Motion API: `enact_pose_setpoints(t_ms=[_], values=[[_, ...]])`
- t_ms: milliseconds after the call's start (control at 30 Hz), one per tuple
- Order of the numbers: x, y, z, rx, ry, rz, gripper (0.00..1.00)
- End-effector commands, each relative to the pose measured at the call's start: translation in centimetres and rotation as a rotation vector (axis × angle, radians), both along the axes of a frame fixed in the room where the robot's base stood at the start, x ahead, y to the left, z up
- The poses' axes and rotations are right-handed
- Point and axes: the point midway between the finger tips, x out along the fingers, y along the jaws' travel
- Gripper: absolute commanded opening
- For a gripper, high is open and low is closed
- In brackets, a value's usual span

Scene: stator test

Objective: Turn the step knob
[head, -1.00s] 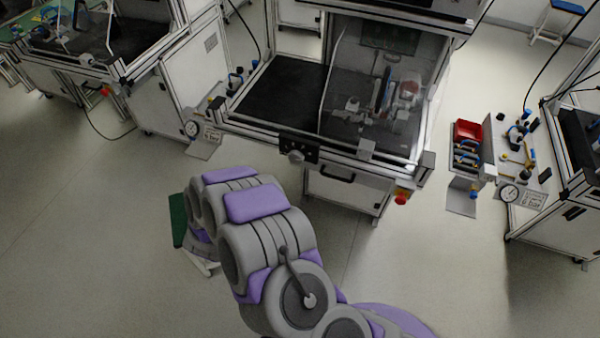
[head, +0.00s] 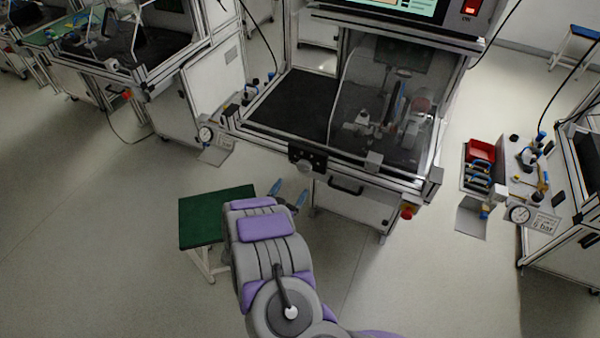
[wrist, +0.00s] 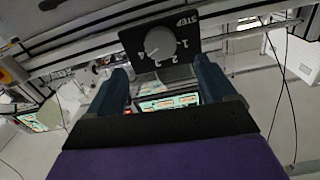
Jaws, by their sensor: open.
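The step knob (wrist: 152,51) is a round grey dial on a black panel (wrist: 183,28) marked STEP with numbers, upside down in the wrist view. In the head view the knob (head: 304,166) sits on the front edge of the middle test bench, on its small black panel (head: 319,160). My gripper (wrist: 163,78) is open and empty, its two blue fingers pointing toward the panel, with the knob between and beyond them. In the head view my gripper (head: 288,195) shows blue fingertips below the knob, apart from it.
The middle bench has a clear guard, a drawer handle (head: 345,187) and a red button (head: 407,212) at its right. A green-topped stool (head: 217,217) stands left of my arm. A red bin (head: 481,151) is on the right. Floor between is open.

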Motion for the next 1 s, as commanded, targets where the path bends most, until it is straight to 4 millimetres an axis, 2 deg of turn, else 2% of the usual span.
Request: enact_pose_setpoints(t_ms=[300, 500, 900, 1000], values=[[5.7, -1.6, -0.2, -0.008, -0.001, -0.001, 0.84], [7.8, -2.3, -0.2, -0.007, 0.000, 0.001, 0.84], [8.4, -2.8, -0.1, -0.005, 0.002, 0.001, 0.84], [8.5, -2.6, -0.1, -0.007, 0.001, 0.002, 0.75]])
